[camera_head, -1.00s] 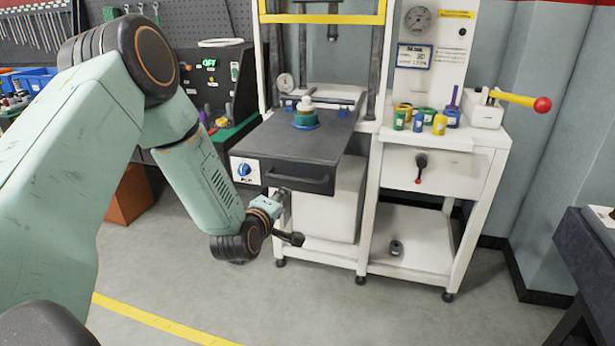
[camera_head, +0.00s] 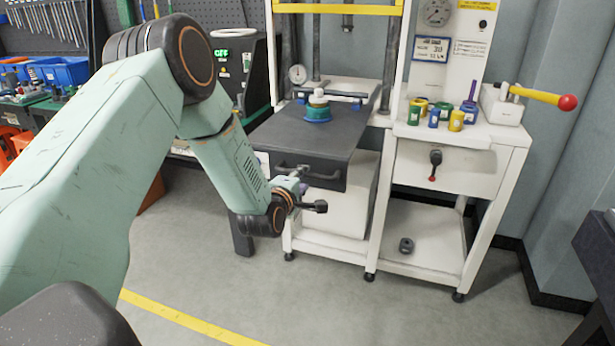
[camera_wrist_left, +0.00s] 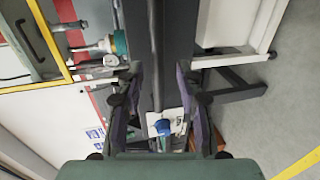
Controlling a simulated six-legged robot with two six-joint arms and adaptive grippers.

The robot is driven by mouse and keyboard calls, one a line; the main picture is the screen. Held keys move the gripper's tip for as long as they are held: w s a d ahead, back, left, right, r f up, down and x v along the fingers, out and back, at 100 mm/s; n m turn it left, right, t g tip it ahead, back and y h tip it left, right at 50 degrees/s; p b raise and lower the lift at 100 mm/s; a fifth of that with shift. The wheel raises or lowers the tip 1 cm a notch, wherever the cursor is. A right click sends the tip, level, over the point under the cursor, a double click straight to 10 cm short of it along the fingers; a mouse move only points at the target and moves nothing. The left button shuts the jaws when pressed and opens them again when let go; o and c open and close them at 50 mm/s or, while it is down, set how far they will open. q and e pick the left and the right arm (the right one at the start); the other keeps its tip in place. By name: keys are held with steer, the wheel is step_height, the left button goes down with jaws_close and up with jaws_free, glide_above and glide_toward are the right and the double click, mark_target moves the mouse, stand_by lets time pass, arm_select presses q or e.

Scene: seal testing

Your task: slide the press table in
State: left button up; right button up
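The press table (camera_head: 275,130) is a dark grey slab sticking out from the press frame. It carries a green-and-blue ring part with a white top (camera_head: 318,108). A dark bar handle (camera_head: 318,175) runs along its front face. My left gripper (camera_head: 297,178) is at the left part of this handle, close in front of the table's front face. In the left wrist view its two fingers (camera_wrist_left: 158,100) stand apart, with the dark table front beyond and between them. Contact with the handle cannot be told. A blue knob (camera_wrist_left: 163,127) on a white plate shows there too. My right gripper is not in view.
A dark control box (camera_head: 235,65) stands left of the table. A dark bench edge (camera_head: 597,240) is at the right. The floor in front is clear.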

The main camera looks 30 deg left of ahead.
mark_target(305, 176)
arm_select(q)
steer(key=shift+x, duration=2.05)
steer(key=shift+s+r, duration=0.2)
steer(key=shift+r, duration=0.05)
steer(key=shift+w+f, duration=0.2)
steer(key=c, duration=0.3)
steer(key=shift+s+r, duration=0.1)
jaws_close()
